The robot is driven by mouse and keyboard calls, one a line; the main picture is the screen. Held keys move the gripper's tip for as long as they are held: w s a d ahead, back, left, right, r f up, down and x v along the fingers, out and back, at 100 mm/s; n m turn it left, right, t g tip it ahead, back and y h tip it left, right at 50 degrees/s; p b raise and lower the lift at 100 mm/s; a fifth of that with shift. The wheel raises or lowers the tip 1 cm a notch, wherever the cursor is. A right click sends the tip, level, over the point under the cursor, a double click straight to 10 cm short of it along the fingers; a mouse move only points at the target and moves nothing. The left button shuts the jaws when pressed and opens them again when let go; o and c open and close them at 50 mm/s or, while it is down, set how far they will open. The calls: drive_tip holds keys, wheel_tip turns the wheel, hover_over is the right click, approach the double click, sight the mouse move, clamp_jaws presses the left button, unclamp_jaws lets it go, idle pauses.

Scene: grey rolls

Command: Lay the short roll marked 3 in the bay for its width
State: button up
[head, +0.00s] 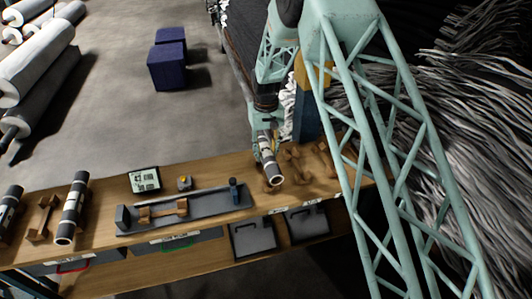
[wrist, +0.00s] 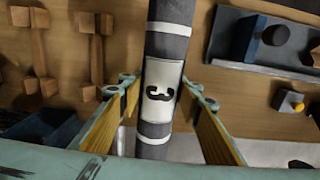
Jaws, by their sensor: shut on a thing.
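The short roll marked 3 (head: 270,165) is dark grey with pale bands, and its white label with a black 3 shows in the wrist view (wrist: 163,90). My gripper (head: 266,144) is shut on it, with one finger on each side of the label in the wrist view (wrist: 165,92). The roll is over the right part of the bench.
A grey gauge tray (head: 208,208) with a wooden cradle and a blue block (head: 234,191) lies left of the roll. Behind it are a sign (head: 144,180) and a yellow button (head: 184,183). Another roll (head: 72,208) lies farther left. Grey bins (head: 254,238) sit below the bench front.

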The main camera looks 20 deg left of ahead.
drive_tip(key=shift+f+b, duration=1.6)
drive_tip(key=shift+f, duration=1.75)
drive_tip(key=o, duration=1.1)
drive_tip(key=shift+c, duration=0.2)
drive_tip(key=shift+r, duration=6)
